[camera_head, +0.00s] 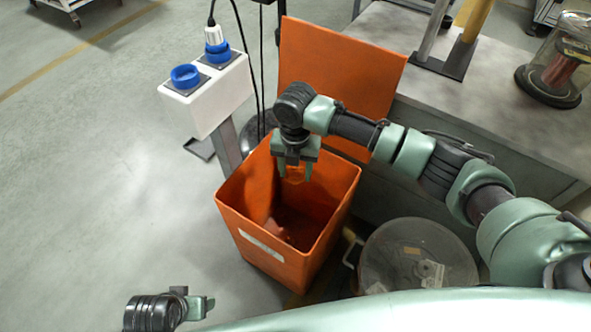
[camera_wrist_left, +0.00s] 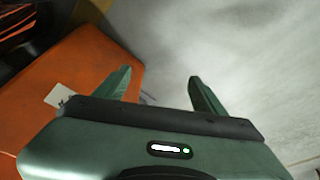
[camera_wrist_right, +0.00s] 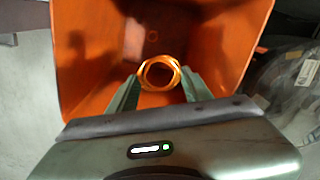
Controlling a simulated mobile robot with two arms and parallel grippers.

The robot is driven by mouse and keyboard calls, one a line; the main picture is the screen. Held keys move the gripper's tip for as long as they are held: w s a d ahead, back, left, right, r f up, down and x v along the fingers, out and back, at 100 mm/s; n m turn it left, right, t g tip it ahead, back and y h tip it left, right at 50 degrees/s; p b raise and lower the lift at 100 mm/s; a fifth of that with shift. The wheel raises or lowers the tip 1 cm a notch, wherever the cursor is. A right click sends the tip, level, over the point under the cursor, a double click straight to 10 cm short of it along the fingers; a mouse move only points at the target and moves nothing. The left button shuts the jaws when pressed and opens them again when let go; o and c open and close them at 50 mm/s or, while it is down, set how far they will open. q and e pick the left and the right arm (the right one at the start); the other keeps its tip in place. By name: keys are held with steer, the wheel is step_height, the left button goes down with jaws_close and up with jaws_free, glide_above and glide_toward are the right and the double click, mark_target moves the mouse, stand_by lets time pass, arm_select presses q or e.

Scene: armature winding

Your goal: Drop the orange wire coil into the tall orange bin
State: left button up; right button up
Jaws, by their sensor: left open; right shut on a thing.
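The tall orange bin (camera_head: 255,210) stands on the floor with its lid raised behind it. My right gripper (camera_head: 295,172) points down over the bin's opening. It is shut on the orange wire coil (camera_wrist_right: 159,73), a ring held between its fingertips in the right wrist view. In the head view the coil (camera_head: 294,176) is hard to tell from the orange bin behind it. The bin's inside (camera_wrist_right: 105,50) shows below the coil. My left gripper (camera_wrist_left: 160,85) is open and empty, beside the bin's outer side; in the head view it is at the bottom left.
A white post box with blue sockets (camera_head: 208,95) stands left of the bin, with a cable. A grey bench (camera_head: 430,100) is behind, carrying a glass dome (camera_head: 556,65). A round drum (camera_head: 415,255) sits right of the bin. Floor at left is clear.

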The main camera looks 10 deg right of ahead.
arm_select(q)
steer(key=b+v, duration=0.3)
steer(key=v, duration=0.5)
steer(key=shift+w+t, duration=0.25)
steer(key=shift+t, duration=0.05)
arm_select(e)
steer(key=shift+f, duration=1.45)
arm_select(q)
steer(key=shift+a, duration=0.15)
arm_select(e)
steer(key=o, duration=1.4)
